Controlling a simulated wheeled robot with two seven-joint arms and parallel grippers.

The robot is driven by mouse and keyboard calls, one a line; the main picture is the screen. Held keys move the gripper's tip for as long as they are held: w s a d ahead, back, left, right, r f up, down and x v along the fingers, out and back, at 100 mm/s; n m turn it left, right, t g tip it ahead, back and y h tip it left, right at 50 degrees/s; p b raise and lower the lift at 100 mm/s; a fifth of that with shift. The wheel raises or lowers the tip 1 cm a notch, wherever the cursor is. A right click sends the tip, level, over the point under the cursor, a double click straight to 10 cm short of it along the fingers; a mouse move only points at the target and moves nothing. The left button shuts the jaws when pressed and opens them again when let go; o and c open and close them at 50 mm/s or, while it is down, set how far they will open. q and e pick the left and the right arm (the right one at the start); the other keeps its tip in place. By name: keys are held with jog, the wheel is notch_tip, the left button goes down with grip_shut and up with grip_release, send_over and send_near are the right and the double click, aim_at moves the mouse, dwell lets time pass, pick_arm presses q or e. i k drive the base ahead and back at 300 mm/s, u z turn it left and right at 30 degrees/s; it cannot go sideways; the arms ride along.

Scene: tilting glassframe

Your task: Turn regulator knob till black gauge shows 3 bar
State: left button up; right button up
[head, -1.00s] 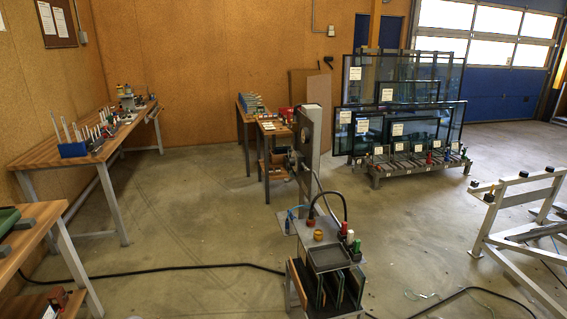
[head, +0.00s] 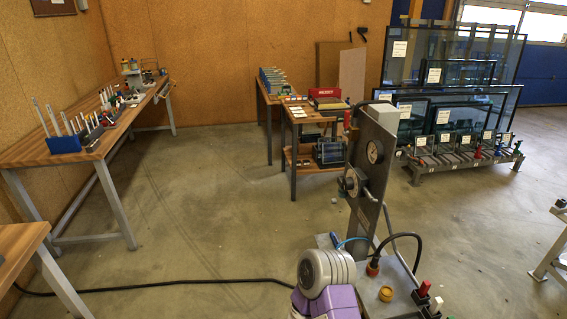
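A grey upright post (head: 380,165) stands on a low station at lower right in the head view. An orange knob-like cap (head: 385,294) is on the station top (head: 402,285). Neither gripper is in view.
A black cable (head: 160,283) crosses the floor. Workbenches stand at left (head: 95,140) and behind the post (head: 290,125). A glass rack (head: 465,160) stands at right. The floor between is open.

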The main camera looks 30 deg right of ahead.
aim_at(347, 183)
jog(key=z, duration=0.5)
jog(key=i, duration=1.7)
jog(key=z, duration=0.85)
